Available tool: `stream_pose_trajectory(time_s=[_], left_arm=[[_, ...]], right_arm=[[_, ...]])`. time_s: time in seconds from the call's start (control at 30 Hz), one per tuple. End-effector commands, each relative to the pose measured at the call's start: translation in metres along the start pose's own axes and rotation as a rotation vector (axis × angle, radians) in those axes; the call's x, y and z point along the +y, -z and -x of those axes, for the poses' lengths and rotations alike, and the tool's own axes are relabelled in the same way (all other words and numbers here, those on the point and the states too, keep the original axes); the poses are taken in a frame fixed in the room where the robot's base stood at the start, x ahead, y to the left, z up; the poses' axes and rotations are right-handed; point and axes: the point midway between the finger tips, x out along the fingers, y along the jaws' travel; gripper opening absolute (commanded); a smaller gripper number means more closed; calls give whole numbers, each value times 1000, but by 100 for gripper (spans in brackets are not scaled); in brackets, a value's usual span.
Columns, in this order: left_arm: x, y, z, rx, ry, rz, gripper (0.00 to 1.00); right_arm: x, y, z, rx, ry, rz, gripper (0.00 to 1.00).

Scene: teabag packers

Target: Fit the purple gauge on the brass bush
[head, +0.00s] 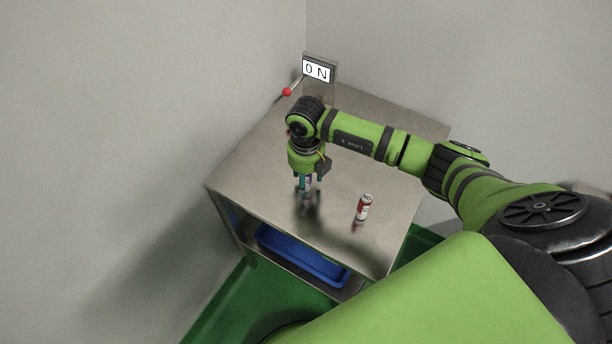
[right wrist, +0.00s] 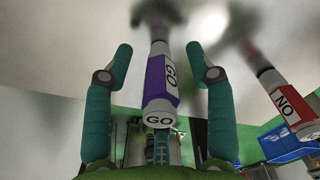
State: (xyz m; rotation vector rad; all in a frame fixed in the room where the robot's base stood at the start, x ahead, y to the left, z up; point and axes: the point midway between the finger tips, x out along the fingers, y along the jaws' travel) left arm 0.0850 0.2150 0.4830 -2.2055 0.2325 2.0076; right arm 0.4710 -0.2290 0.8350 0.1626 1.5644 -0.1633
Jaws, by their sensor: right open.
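The purple gauge (right wrist: 160,80), marked GO on its side and on its end cap, stands upright on the steel table in the right wrist view. My right gripper (right wrist: 158,52) is open, with one teal finger on each side of the gauge and a gap visible on both sides. In the head view, my right gripper (head: 309,186) points down over the table and mostly hides the gauge. I cannot make out the brass bush in either view. My left gripper is not in view.
A red gauge marked NO (head: 363,207) stands on the table to the right; it also shows in the right wrist view (right wrist: 286,102). An ON panel (head: 317,70) and red-knobbed lever (head: 287,92) are at the back. A blue tray (head: 300,258) sits below the steel tabletop (head: 262,165).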

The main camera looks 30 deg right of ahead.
Motion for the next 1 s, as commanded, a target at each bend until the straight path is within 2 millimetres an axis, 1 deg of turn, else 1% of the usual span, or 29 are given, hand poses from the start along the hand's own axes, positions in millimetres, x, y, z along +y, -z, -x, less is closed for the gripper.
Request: stream_pose_trajectory(time_s=[0.03,0.07,0.1,0.17,0.2,0.53,0.67,0.77,0.83,0.93,1.0], left_arm=[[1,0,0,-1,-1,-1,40],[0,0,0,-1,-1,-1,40],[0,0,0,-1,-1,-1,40],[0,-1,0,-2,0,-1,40],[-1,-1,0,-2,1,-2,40],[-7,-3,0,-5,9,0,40],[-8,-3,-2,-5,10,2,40],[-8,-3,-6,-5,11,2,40],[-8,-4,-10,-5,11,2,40],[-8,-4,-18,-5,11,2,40],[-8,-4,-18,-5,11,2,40]], right_arm=[[0,0,0,0,0,0,56],[0,0,0,0,0,0,44],[0,0,0,0,0,0,28],[0,0,0,0,0,0,4],[0,0,0,0,0,0,0],[0,0,1,0,0,-1,0],[0,-1,6,-1,-1,0,0],[0,-2,14,-4,-1,-1,0],[0,-2,24,-5,-1,1,0],[0,-2,43,-7,-2,1,0],[-7,12,48,-2,1,0,0]])
